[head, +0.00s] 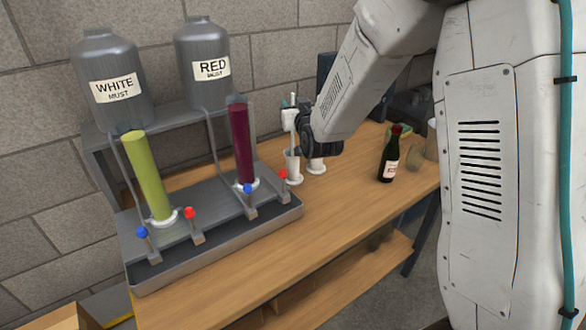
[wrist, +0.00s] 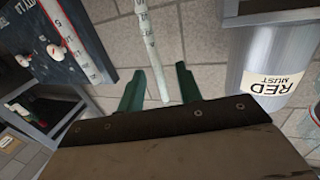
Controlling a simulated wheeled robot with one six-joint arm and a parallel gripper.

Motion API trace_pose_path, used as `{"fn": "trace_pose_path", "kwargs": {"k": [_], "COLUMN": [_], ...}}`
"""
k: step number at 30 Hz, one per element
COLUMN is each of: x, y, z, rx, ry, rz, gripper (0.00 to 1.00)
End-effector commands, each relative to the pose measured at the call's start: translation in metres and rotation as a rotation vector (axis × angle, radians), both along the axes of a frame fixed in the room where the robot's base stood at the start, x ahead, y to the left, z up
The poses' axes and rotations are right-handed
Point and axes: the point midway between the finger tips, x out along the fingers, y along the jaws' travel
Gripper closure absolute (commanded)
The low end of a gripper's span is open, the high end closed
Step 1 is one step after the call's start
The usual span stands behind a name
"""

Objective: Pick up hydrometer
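The hydrometer is a thin pale rod with small scale marks (wrist: 151,45) in the wrist view. It runs down from the top edge into the space between the two green fingers of my gripper (wrist: 160,72). The fingers are apart, with a visible gap on each side of the rod. In the head view, my gripper is at the far part of the bench, above two white cylindrical holders (head: 292,166) (head: 316,164). The pale rod appears to stand in the left holder there, but my gripper partly hides it.
A rack with white-must (head: 110,60) and red-must (head: 203,55) tanks stands left on the wooden bench (head: 270,285). Its tray carries a yellow-green cylinder (head: 148,180), a dark red cylinder (head: 241,145) and taps. A dark bottle (head: 389,155) stands right of the holders. The front bench is clear.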

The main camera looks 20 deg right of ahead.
Motion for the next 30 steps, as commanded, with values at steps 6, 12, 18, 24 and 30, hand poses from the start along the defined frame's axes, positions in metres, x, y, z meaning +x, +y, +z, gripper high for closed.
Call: {"fn": "trace_pose_path", "kwargs": {"k": [6,12,18,24,30], "x": [0.025,0.027,0.027,0.027,0.027], "y": [0.0,0.001,0.001,0.001,0.001], "z": [-0.001,-0.001,-0.001,-0.001,0.002], "rx": [0.0,0.0,0.0,0.0,0.0], "ry": [0.0,0.001,0.001,0.001,0.001], "rz": [0.0,0.0,0.0,0.0,0.0], "gripper": [0.65,0.65,1.0,1.0,1.0]}}
